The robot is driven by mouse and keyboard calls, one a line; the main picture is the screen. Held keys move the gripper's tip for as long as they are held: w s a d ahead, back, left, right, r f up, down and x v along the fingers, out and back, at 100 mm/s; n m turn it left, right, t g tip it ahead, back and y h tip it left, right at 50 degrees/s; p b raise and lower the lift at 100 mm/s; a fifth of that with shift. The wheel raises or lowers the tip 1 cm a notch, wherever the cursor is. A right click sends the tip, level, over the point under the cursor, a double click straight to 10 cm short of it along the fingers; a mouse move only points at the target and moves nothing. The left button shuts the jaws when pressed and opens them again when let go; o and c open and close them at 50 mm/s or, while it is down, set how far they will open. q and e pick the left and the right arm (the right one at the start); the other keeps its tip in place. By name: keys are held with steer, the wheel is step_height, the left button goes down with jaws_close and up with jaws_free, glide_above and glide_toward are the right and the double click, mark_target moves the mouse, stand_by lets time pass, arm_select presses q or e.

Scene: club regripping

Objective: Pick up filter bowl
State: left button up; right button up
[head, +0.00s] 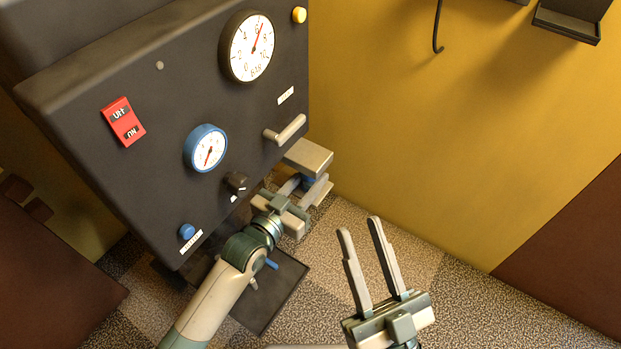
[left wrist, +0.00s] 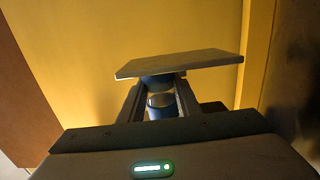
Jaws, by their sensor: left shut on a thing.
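The filter bowl is a small blue cylinder (head: 308,183) under a flat grey block (head: 308,157) beside the dark machine. In the left wrist view the bowl (left wrist: 160,107) shows between my two fingers, below the block (left wrist: 180,63). My left gripper (head: 305,188) reaches in from the lower left and is shut on the bowl, with a finger on each side. The fingers hide much of the bowl. I cannot tell whether the bowl still touches the block. My right gripper (head: 360,231) is open and empty, apart from the bowl, at the lower middle of the head view.
The dark machine panel (head: 160,110) carries two gauges, a red switch (head: 123,122), a handle (head: 285,130) and several knobs. A yellow wall (head: 450,140) stands behind, with a hook (head: 437,30) and shelf (head: 567,25). A dark tray (head: 285,285) lies on the floor. Open space surrounds my right gripper.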

arm_select(q)
steer(key=shift+r, duration=0.15)
arm_select(e)
steer(key=shift+w+f, duration=0.15)
